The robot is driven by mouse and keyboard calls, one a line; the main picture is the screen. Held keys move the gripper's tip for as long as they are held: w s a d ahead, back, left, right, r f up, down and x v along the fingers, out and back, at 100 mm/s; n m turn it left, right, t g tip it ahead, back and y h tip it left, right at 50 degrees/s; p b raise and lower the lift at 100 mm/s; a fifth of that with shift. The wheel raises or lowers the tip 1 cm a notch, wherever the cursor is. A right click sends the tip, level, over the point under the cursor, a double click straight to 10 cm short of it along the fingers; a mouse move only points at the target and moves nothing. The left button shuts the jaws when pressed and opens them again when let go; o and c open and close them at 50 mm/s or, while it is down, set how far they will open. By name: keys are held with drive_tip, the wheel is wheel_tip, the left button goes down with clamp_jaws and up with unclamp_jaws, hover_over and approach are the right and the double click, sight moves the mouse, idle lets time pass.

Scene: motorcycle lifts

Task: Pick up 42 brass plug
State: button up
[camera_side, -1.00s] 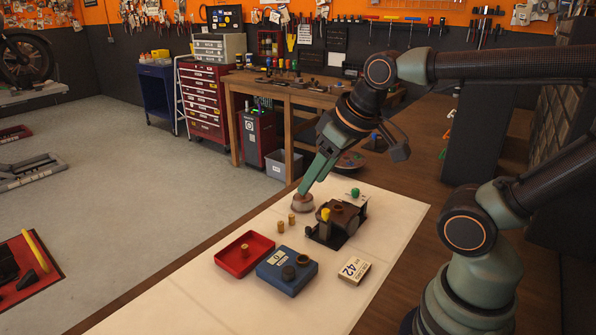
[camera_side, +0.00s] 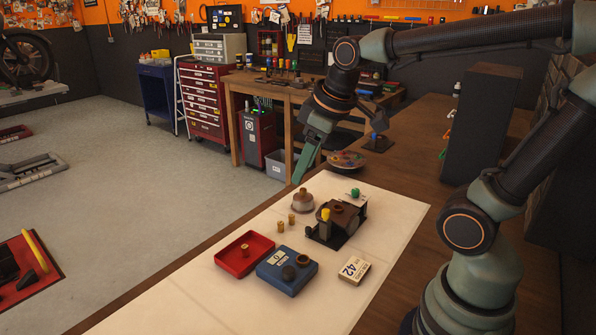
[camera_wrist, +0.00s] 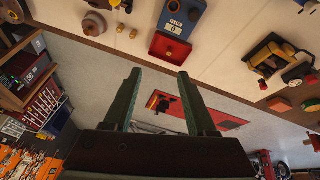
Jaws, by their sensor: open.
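Two small brass plugs stand together on the white sheet, one (camera_side: 281,227) left of the other (camera_side: 291,219). Another brass plug (camera_side: 245,250) stands in the red tray (camera_side: 226,264). A brass-coloured piece (camera_side: 303,191) tops a round grey-brown base (camera_side: 303,204). A small white box marked 42 (camera_side: 352,270) lies at the front right. My gripper (camera_side: 298,181) is open and empty, raised above and behind the base. In the wrist view its fingers (camera_wrist: 158,76) are spread, with the plugs (camera_wrist: 126,30) beyond them.
The sheet's front left is clear.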

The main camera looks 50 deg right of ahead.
drive_tip(key=w+d+f+n+g, duration=0.2)
drive_tip(key=w+d+f+n, duration=0.2)
drive_tip(key=w+d+n, duration=0.4)
drive_tip(key=n+g, duration=0.3)
drive_tip(key=n, duration=0.3)
hover_over(292, 215)
wheel_tip(292, 215, down, 10)
wheel_tip(292, 215, down, 11)
drive_tip(key=shift+a+f, duration=0.1)
drive_tip(key=shift+f, duration=0.05)
clamp_jaws()
